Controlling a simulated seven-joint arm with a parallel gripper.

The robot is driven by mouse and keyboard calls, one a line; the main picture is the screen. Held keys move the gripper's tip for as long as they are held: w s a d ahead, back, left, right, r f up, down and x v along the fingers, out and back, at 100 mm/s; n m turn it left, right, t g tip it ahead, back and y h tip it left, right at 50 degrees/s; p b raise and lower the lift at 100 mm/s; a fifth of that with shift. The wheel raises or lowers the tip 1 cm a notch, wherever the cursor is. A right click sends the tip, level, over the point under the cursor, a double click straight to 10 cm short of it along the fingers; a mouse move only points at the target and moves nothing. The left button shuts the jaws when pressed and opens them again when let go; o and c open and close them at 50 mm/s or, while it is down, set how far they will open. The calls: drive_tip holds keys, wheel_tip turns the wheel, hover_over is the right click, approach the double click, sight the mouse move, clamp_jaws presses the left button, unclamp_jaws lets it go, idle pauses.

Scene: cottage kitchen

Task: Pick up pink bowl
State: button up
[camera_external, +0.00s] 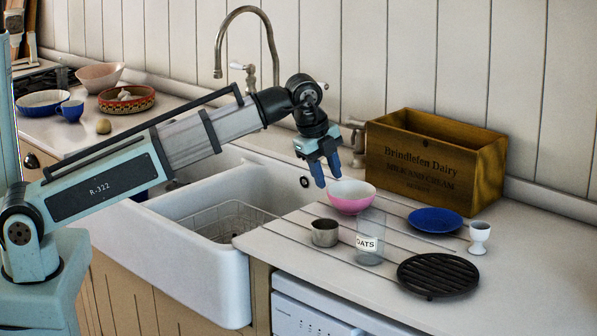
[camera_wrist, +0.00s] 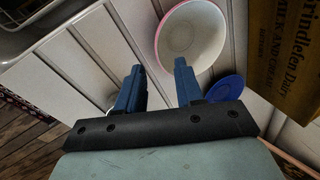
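The pink bowl (camera_external: 351,199) is pink outside and white inside. It stands upright on the grooved drainboard right of the sink, in front of the wooden crate. In the wrist view the bowl (camera_wrist: 192,38) is at the top, beyond the fingertips and partly overlapped by the right finger. My gripper (camera_external: 329,182) is above and beside the bowl's left rim, pointing down. In the wrist view its two blue fingers (camera_wrist: 159,70) are apart with nothing held between them. I cannot tell whether a finger touches the bowl.
A metal cup (camera_external: 325,232) and a glass oats jar (camera_external: 370,243) stand in front of the bowl. A wooden crate (camera_external: 480,168) is behind it. A blue plate (camera_external: 436,219), a white egg cup (camera_external: 479,238) and a black trivet (camera_external: 438,275) are to the right. The sink (camera_external: 240,276) is left.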

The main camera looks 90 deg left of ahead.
drive_tip(key=shift+s+a+x, duration=0.1)
drive_tip(key=shift+x, duration=1.15)
drive_tip(key=shift+s+a+x, duration=0.1)
drive_tip(key=shift+x, duration=1.2)
clamp_jaws()
